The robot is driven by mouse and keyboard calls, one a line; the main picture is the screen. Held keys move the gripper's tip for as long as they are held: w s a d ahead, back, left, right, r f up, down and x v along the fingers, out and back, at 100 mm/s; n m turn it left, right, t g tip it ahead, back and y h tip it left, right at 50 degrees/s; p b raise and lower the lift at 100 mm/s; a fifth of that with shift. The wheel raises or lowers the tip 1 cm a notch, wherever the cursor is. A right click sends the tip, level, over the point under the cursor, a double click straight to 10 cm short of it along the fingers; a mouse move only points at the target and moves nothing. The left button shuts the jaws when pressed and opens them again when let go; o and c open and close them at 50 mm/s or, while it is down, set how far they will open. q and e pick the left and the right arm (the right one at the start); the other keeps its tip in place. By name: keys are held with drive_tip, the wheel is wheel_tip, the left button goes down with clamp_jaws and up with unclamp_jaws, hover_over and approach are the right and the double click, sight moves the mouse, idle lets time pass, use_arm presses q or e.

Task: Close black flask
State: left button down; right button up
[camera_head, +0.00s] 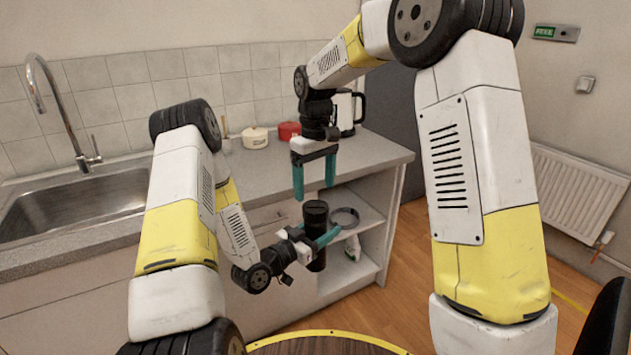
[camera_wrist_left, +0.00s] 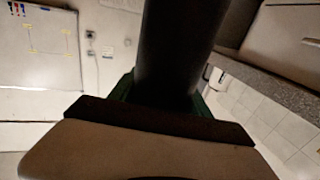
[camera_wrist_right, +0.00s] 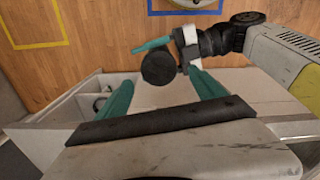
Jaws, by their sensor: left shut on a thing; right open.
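The black flask (camera_head: 316,222) is upright in the head view, in front of the open shelf. My left gripper (camera_head: 321,240) is shut around its body and holds it in the air. In the left wrist view the flask (camera_wrist_left: 180,50) rises dark between the green fingers. My right gripper (camera_head: 314,178) is open and empty, pointing down just above the flask. In the right wrist view the flask's round black top (camera_wrist_right: 158,67) lies between and beyond the open green fingers (camera_wrist_right: 160,95). I cannot tell whether that top is a lid.
The grey counter (camera_head: 375,152) stands behind, with a sink (camera_head: 70,200) at left. A cream pot (camera_head: 255,138), a red pot (camera_head: 289,131) and a kettle (camera_head: 345,110) sit at the back. A ring-shaped item (camera_head: 345,217) lies on the open shelf.

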sight(316, 206)
drive_tip(key=shift+w+r+n, duration=0.1)
drive_tip(key=shift+r+n, duration=0.45)
drive_tip(key=shift+n, duration=0.65)
drive_tip(key=shift+f, duration=4)
drive_tip(key=c, duration=1.5)
drive_tip(key=o, duration=1.7)
